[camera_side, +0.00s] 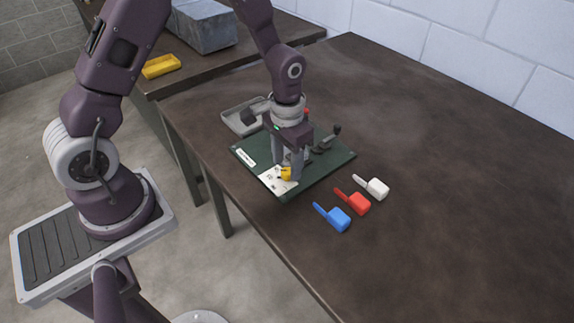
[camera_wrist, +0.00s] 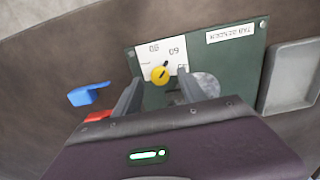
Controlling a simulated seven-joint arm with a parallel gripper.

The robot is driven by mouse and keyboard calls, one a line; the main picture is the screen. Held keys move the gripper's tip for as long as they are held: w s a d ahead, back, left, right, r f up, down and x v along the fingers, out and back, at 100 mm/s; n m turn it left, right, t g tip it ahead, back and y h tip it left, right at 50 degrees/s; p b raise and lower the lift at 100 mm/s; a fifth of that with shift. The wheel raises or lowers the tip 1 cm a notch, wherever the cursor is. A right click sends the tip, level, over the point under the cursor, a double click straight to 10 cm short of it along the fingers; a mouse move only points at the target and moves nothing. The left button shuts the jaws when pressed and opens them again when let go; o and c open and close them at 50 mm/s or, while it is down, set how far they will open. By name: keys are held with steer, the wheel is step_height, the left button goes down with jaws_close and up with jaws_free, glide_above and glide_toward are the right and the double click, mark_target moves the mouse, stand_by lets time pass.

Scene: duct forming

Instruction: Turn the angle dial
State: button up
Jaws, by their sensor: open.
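The angle dial is a yellow knob (camera_side: 286,173) with a dark pointer line, on a white scale plate (camera_side: 268,181) at the front corner of a green board (camera_side: 330,166). The wrist view shows the knob (camera_wrist: 160,75) on the plate (camera_wrist: 146,55), with printed numbers around it. My gripper (camera_side: 287,176) points down over the knob, its two fingers apart. In the wrist view the open fingers (camera_wrist: 158,92) reach toward the knob, one to each side. I cannot tell whether either finger touches it.
Blue (camera_side: 333,217), red (camera_side: 353,201) and white (camera_side: 372,187) handled pieces lie right of the board. A grey tray (camera_side: 236,122) sits behind it. A lever with a dark knob (camera_side: 336,131) stands on the board. The table's right side is clear.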

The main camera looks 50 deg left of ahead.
mark_target(287, 171)
step_height(287, 171, up, 6)
steer(key=shift+f, duration=0.2)
steer(key=s+r+t, duration=0.1)
steer(key=s+r, duration=0.3)
steer(key=r, duration=0.3)
steer(key=s+r+t, duration=0.2)
steer(key=s+r, duration=0.1)
steer(key=r, duration=0.4)
steer(key=s+r+t, duration=0.2)
steer(key=s+r, duration=0.3)
steer(key=s, duration=0.7)
steer(key=shift+d+t, duration=0.3)
steer(key=shift+d, duration=0.05)
